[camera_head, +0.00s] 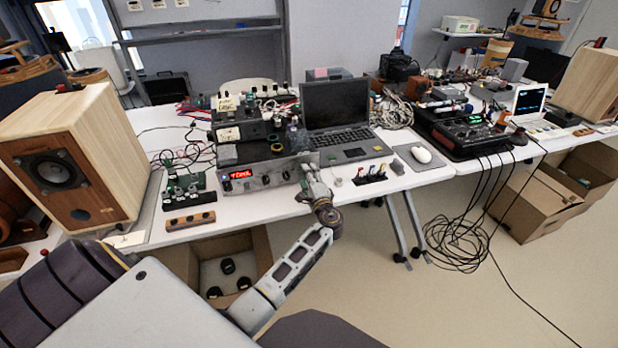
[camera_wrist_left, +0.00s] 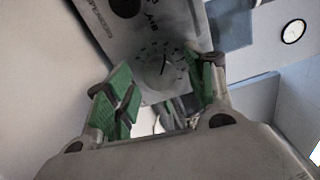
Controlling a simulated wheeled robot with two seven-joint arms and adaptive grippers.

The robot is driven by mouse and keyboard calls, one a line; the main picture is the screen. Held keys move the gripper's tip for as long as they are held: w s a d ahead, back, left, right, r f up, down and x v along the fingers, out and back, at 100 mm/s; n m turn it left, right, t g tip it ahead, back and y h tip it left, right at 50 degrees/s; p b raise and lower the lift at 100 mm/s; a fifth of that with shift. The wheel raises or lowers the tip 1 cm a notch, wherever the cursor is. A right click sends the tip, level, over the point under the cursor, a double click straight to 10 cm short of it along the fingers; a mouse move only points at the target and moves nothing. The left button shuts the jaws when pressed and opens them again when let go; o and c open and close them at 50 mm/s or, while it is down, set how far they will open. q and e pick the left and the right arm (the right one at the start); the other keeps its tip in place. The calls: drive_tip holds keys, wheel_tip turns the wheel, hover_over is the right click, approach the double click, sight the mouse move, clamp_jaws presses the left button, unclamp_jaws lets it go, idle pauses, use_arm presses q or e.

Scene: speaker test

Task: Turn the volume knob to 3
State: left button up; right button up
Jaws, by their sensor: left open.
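The amplifier (camera_head: 268,179) is a silver box with a red lit display, near the table's front edge. In the left wrist view its front panel (camera_wrist_left: 118,32) fills the upper middle. The volume knob (camera_wrist_left: 163,65) is a pale round dial with small marks and numbers around it. A dark pointer line shows on it, but I cannot read its number. My left gripper (camera_wrist_left: 163,80) is open, its green-padded fingers on either side of the knob, with no clear contact. In the head view the left gripper (camera_head: 312,178) is at the amplifier's right end and hides the knob. My right gripper is not in view.
A wooden speaker (camera_head: 105,140) stands at the left. A laptop (camera_head: 340,118) is right of the amplifier, with a mouse (camera_head: 422,155) farther right. A wooden block (camera_head: 190,221) and a small board lie left of the amplifier. A cardboard box (camera_head: 245,245) is below the table.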

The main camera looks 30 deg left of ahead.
use_arm(q)
drive_tip(key=shift+s+d, duration=0.1)
drive_tip(key=v, duration=1.1)
drive_tip(key=shift+s+d, duration=0.25)
drive_tip(key=shift+d, duration=0.1)
drive_tip(key=shift+f, duration=0.1)
